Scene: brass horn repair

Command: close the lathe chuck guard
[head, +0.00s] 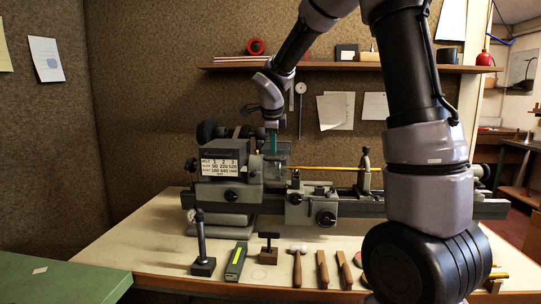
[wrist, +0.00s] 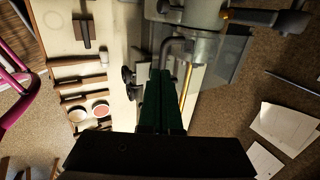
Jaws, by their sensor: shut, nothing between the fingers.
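The lathe (head: 228,193) stands on the bench, with its headstock at the left. The clear chuck guard (head: 283,158) is a see-through panel at the headstock's right end. In the wrist view it appears as a greyish see-through sheet (wrist: 228,62) beside the headstock. I cannot tell how far open it stands. My gripper (head: 272,150) points down at the guard from above, its green fingers overlapping it in the head view. In the wrist view the gripper (wrist: 163,75) is shut and empty. Whether the fingers touch the guard is unclear.
A brass rod (head: 325,168) runs right from the chuck area. A shelf (head: 340,67) crosses the wall behind my arm.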

